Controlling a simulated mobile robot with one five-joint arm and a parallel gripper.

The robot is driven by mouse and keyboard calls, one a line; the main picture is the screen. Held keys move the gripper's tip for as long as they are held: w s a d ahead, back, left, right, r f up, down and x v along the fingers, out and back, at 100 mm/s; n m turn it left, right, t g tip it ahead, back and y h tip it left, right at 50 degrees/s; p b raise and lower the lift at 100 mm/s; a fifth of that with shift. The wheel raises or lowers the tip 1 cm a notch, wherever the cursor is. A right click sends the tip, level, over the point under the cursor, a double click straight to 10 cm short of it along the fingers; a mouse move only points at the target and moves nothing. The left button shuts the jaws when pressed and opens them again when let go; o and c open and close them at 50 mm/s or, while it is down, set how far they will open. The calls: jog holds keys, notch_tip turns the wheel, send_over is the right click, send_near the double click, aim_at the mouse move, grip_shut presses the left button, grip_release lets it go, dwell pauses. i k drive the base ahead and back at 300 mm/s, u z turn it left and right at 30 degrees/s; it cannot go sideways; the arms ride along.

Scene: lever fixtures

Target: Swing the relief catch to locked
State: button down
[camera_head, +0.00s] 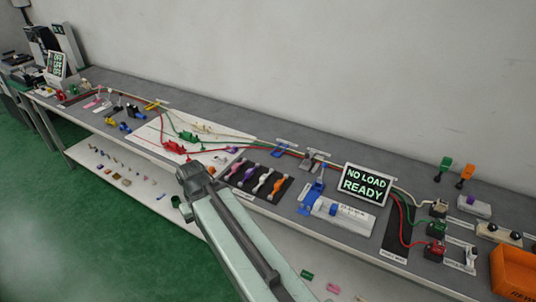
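I cannot tell for sure which fixture is the relief catch; the labels are too small to read. A blue lever fixture (311,196) stands left of the display on the long grey bench (280,137). A small pale bracket-like fixture (468,252) with a label in front stands near the right end. My arm reaches up from the bottom middle, and its dark end (191,181) is at the bench's front edge, left of and apart from both fixtures. The fingers are not clear, so I cannot tell whether my gripper is open.
A display (366,185) reads "NO LOAD READY". Coloured pieces lie on a dark mat (277,188). Red and green cables cross a white board (150,137). An orange bin (514,275) is at the right. A lower shelf (95,158) holds small parts. Green floor is open at left.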

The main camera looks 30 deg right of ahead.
aim_at(314, 161)
jog(key=u, duration=0.25)
jog(key=i, duration=1.15)
jog(key=z, duration=0.1)
